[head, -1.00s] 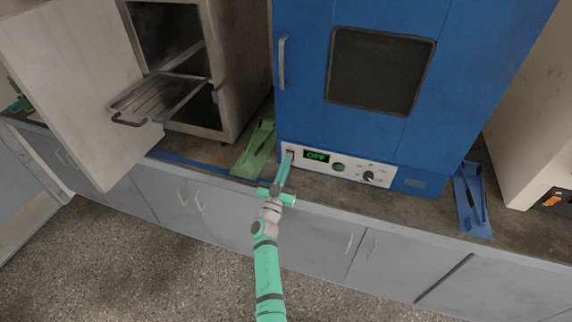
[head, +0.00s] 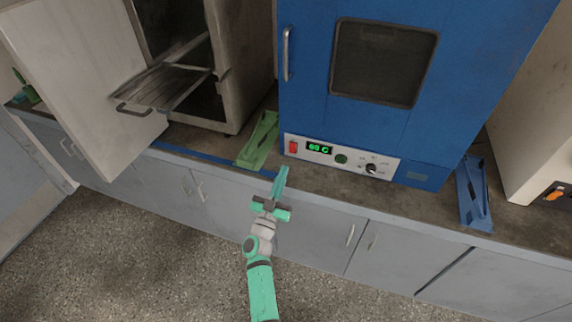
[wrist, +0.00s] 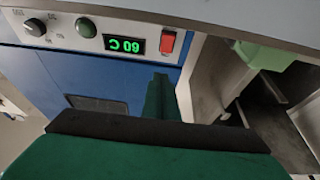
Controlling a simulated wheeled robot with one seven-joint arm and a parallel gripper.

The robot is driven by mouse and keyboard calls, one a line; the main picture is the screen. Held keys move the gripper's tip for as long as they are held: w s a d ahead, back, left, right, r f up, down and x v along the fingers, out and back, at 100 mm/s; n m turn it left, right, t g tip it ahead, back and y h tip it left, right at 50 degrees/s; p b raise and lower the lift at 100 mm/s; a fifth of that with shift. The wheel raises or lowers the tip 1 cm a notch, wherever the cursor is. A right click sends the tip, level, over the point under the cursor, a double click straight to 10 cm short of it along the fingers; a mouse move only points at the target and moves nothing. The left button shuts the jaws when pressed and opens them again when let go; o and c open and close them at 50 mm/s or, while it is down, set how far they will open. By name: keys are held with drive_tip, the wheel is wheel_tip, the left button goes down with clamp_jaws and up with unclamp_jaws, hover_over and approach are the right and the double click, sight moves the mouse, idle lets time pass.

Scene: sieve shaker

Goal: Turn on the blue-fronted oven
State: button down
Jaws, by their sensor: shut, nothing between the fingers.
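The blue-fronted oven (head: 305,95) stands on the counter with its door shut. Its white control panel has a red rocker switch (head: 292,147) at the left end, a display (head: 319,148) glowing green and reading "60 C", a green button (head: 341,159) and a dark knob (head: 371,169). In the wrist view the red switch (wrist: 167,43) and the lit display (wrist: 125,44) appear upside down. My gripper (head: 281,174) is shut and empty, in front of and below the panel, apart from the switch.
A beige oven (head: 245,60) with its door (head: 85,85) swung open and a wire rack (head: 165,85) pulled out stands to the left. A green holder (head: 258,140) and a blue holder (head: 474,195) lie on the counter beside the blue oven. Another appliance is at right.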

drive_tip(key=s+a, duration=0.2)
drive_tip(key=s, duration=0.1)
drive_tip(key=shift+s+f, duration=0.15)
drive_tip(key=s+d+f+n+y, duration=0.2)
drive_tip(key=s+f+y, duration=0.1)
drive_tip(key=s, duration=1)
drive_tip(key=s+d+f+n+y, duration=0.2)
drive_tip(key=s+d+f+y, duration=0.1)
drive_tip(key=s, duration=0.9)
drive_tip(key=s+r+g, duration=0.2)
drive_tip(key=s+r, duration=0.1)
drive_tip(key=s, duration=0.9)
drive_tip(key=s+a+r+g+y, duration=0.1)
drive_tip(key=s+r+g, duration=0.1)
drive_tip(key=s, duration=1)
drive_tip(key=shift+r+g, duration=0.4)
drive_tip(key=shift+g, duration=0.4)
drive_tip(key=shift+s+a, duration=0.1)
